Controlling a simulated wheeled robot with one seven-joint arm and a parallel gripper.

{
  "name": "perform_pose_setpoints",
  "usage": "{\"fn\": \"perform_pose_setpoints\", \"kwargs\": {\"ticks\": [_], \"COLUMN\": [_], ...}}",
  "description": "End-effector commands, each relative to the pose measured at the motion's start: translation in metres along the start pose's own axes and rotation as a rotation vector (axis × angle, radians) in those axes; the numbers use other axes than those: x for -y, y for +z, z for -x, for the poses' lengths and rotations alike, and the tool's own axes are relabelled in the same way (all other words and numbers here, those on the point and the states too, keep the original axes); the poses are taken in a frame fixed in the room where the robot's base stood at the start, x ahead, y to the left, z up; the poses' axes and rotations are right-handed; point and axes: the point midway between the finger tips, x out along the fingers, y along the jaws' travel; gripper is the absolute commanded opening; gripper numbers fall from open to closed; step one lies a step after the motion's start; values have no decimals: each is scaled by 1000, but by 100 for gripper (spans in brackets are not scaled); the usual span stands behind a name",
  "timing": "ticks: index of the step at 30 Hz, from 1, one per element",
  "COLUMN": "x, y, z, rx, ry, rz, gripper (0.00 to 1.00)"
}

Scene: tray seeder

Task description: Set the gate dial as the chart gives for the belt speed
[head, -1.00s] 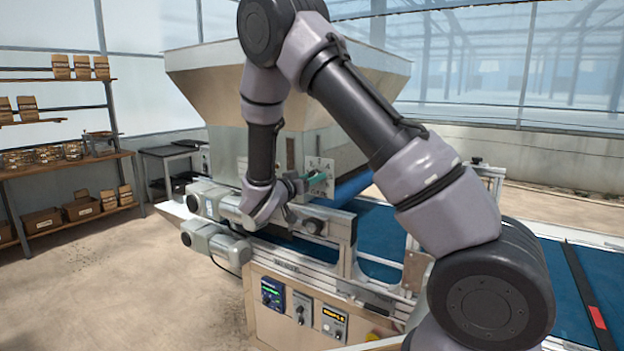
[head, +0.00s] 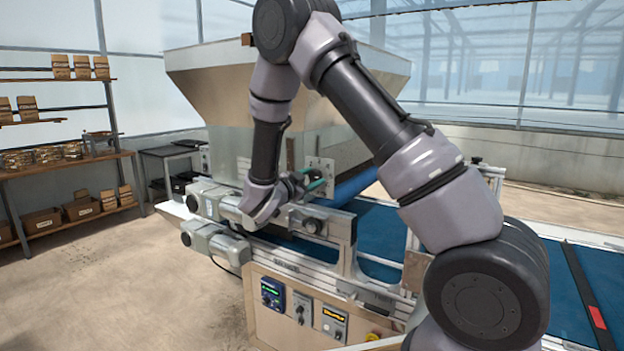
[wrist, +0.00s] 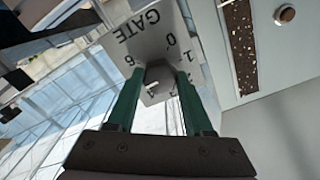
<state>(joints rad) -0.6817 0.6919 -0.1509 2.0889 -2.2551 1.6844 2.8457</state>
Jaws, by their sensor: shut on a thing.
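The gate dial plate (wrist: 150,38) is pale, with "GATE" and several numbers around its knob, and shows upside down in the wrist view. The dark dial knob (wrist: 160,76) sits between the green fingers of my gripper (wrist: 158,88), which is shut on it. In the head view, my gripper (head: 316,184) is at the plate (head: 321,166) on the front of the hopper machine. The fingers hide part of the numbers, and I cannot make out the knob's pointer. The chart cannot be made out in either view.
A black knob (head: 313,225) and a metal rail lie just under my gripper. The blue belt (head: 385,230) runs to the right.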

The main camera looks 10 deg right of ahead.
Motion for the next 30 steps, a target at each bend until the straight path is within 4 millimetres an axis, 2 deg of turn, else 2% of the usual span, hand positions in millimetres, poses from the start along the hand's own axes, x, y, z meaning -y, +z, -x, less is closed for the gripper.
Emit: {"fn": "perform_pose_setpoints", "kwargs": {"ticks": [17,18,20,30], "x": [-2,-2,-2,0], "y": [2,2,2,1], "z": [2,2,1,2], "rx": [5,5,4,2], "ry": [0,1,1,0], "rz": [-28,-28,-29,-32], "gripper": [0,59,82,82]}}
